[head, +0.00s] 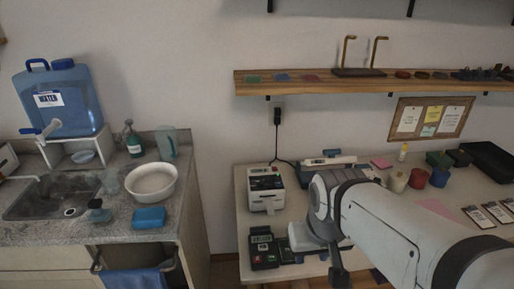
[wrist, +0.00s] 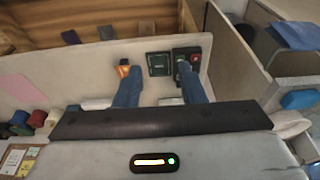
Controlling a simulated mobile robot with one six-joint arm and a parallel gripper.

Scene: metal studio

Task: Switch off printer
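The printer (head: 265,187) is a small white box with a dark top panel and a pale strip at its front. It stands at the left end of the table in the head view, left of my arm. A black cable runs from it to a wall socket (head: 278,113). I cannot make it out in the wrist view, where my gripper's body blocks much of the table. My gripper (wrist: 159,68) is open, its two blue fingers apart, with nothing held between them. It points down over the table; its fingertips are not clear in the head view.
Dark devices (head: 264,249) with screens and buttons lie in front of the printer; they show near my fingertips in the wrist view (wrist: 159,64). An orange-topped item (wrist: 123,69) is near the left finger. Several jars (head: 418,178) stand right. A sink counter (head: 185,205) is left, across a gap.

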